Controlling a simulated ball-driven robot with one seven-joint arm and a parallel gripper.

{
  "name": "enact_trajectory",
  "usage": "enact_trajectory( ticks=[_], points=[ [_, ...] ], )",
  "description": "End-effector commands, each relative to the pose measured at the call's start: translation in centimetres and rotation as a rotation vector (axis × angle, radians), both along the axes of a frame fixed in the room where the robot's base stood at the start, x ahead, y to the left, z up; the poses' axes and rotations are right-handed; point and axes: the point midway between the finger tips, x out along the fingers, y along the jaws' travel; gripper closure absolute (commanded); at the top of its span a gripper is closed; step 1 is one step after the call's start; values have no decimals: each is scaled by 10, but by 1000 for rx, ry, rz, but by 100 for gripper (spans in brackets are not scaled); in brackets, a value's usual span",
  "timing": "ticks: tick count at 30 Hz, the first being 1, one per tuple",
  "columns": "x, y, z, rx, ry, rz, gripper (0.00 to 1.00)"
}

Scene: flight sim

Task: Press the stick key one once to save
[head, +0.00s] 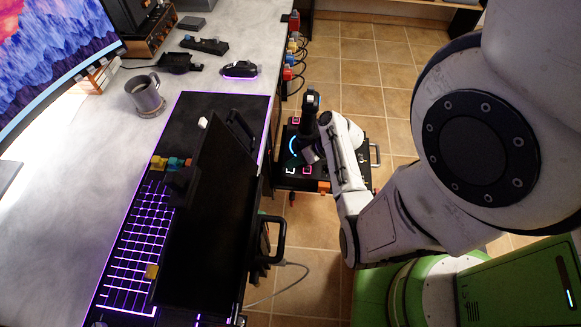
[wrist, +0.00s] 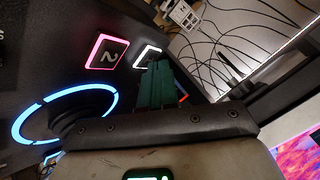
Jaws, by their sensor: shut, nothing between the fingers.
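The stick unit is a black panel beside the desk, with a black joystick (head: 311,103) standing on it. In the wrist view a blue-lit ring (wrist: 22,124) circles the stick's base. A pink-lit key marked 2 (wrist: 108,54) sits next to a white-lit key (wrist: 147,52); the white key's number is not readable. A red-lit edge shows beyond the fingers, mostly hidden. My gripper (wrist: 162,72) is shut and empty, its green fingers reaching toward the white-lit key and covering its lower part. Whether they touch it I cannot tell.
The desk (head: 110,215) with a lit keyboard (head: 130,245), a mug (head: 146,95) and a black tray-like panel (head: 215,210) lies left of the stick unit. Cables (wrist: 225,45) and a power strip (wrist: 181,14) lie beyond the keys. Tiled floor is open behind.

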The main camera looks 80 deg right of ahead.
Motion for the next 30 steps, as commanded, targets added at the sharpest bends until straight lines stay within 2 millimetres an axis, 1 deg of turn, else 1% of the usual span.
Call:
enact_trajectory(
  ticks=[11, 23, 26, 30],
  points=[
    [0, 0, 17, 0, 1, 1, 100],
    [0, 0, 18, 0, 0, 0, 100],
    [0, 0, 24, 0, 0, 0, 100],
    [0, 0, 37, 0, 0, 0, 100]
  ],
)
